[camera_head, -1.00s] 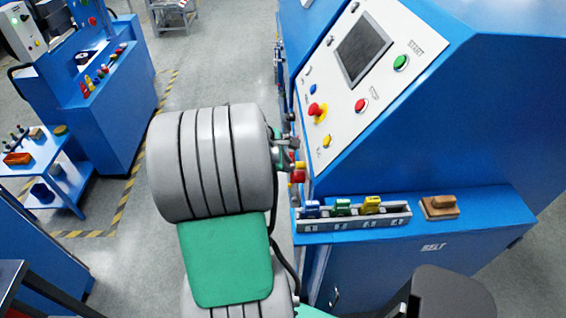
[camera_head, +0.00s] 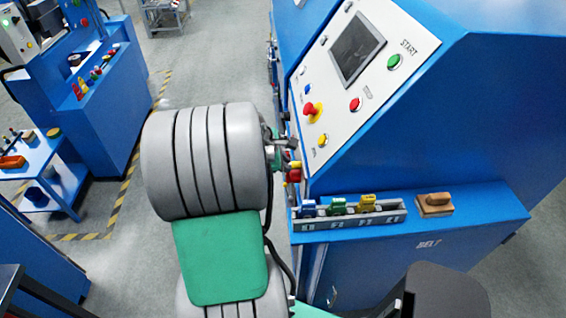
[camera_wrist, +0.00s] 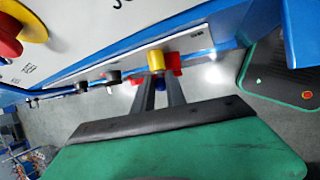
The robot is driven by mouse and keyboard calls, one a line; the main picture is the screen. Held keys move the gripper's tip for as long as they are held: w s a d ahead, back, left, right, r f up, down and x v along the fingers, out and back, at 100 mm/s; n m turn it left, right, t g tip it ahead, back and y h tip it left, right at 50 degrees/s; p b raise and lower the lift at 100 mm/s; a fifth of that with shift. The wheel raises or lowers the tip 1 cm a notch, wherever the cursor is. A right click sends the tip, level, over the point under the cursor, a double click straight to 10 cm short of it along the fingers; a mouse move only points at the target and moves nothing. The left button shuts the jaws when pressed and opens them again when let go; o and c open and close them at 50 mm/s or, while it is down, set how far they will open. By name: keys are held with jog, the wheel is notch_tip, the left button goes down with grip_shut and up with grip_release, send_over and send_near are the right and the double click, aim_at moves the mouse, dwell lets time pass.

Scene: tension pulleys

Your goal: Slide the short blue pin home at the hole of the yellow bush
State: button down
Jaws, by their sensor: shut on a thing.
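The yellow bush (camera_wrist: 156,60) stands out from the side of the blue machine, just past my fingertips in the wrist view. It is a small spot in the head view (camera_head: 296,165). My gripper (camera_wrist: 160,80) points at it and is shut on the short blue pin (camera_wrist: 161,86), of which only a small blue bit shows between the fingers. The fingers and the bush hide the hole and the pin's tip, so I cannot tell how far in the pin is. In the head view my arm mostly hides the gripper.
Red parts (camera_wrist: 174,62) sit right beside the bush. Dark knobs (camera_wrist: 113,76) line the panel edge to its left. A tray (camera_head: 350,219) with blue, green and yellow tagged pieces and a wooden block (camera_head: 434,204) are on the machine's ledge.

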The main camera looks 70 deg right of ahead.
jog(key=shift+s+d+r, duration=0.1)
jog(key=shift+s, duration=0.15)
jog(key=c, duration=1.3)
grip_release()
jog(key=shift+s, duration=0.15)
jog(key=shift+s, duration=0.15)
jog(key=shift+o, duration=0.6)
jog(key=shift+w, duration=0.3)
jog(key=shift+o, duration=0.7)
